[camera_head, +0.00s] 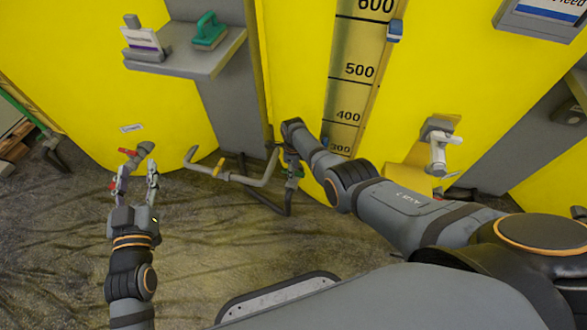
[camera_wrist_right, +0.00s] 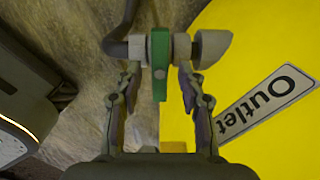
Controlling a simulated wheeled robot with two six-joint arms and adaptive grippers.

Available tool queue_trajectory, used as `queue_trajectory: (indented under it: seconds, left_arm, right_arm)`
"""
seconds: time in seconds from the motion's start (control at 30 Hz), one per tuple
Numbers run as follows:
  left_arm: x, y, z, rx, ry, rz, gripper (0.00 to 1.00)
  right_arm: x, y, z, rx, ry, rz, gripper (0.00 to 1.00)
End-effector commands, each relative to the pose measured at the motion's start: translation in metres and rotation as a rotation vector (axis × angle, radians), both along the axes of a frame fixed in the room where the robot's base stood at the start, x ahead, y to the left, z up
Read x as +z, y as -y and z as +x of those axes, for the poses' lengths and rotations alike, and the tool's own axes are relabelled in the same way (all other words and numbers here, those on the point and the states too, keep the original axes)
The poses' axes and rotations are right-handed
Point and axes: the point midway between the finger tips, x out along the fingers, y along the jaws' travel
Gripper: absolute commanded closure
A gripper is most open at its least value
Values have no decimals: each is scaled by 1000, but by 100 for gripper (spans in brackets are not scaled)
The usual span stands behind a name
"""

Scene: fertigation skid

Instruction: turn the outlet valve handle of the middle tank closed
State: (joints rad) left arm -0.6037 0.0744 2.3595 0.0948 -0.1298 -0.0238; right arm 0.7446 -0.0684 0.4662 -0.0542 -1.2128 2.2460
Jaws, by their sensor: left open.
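In the right wrist view, a green valve handle (camera_wrist_right: 160,72) sits on a grey outlet pipe fitting (camera_wrist_right: 207,48) and runs crosswise to it. My right gripper (camera_wrist_right: 160,80) has one finger on each side of the handle, with gaps showing. In the head view, my right arm reaches to the low front of the middle yellow tank (camera_head: 292,60); its fingers are too small and covered to read there. My left gripper (camera_head: 137,182) is open at the lower left, close to a red-handled valve (camera_head: 127,152) on the left tank; I cannot tell whether they touch.
An "Outlet" label (camera_wrist_right: 266,102) is on the yellow tank. A bent grey pipe with a yellow part (camera_head: 218,168) runs between the left and middle tanks. A white-handled valve (camera_head: 440,150) is at the right.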

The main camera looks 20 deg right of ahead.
Motion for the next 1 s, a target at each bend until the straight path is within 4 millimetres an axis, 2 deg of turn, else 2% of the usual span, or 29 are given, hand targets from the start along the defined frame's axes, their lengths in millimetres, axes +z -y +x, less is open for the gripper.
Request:
queue_trajectory:
  seconds: [0.13, 0.27, 0.37, 0.6, 0.7, 0.83, 1.0]
  left_arm:
    - [2, 0, 1, 0, 5, 0, 53]
    - [1, 0, 0, 0, 3, 0, 53]
    - [1, 0, 0, 0, 2, 0, 53]
    - [1, 0, 0, 0, 1, 0, 53]
    - [0, 0, 0, 0, 1, 0, 53]
    - [0, 0, 0, 0, 1, 0, 53]
    - [0, 0, 0, 0, 1, 0, 53]
  right_arm:
    - [5, 0, 1, 0, 1, 0, 60]
    - [18, -1, 2, 0, 3, 0, 60]
    - [34, 0, 0, 0, 4, 1, 60]
    - [91, 0, 1, 0, 4, 1, 60]
    - [107, 0, 0, 0, 1, 0, 60]
    - [118, 0, 0, 0, 1, 0, 60]
    - [120, 0, 0, 0, -1, 0, 60]
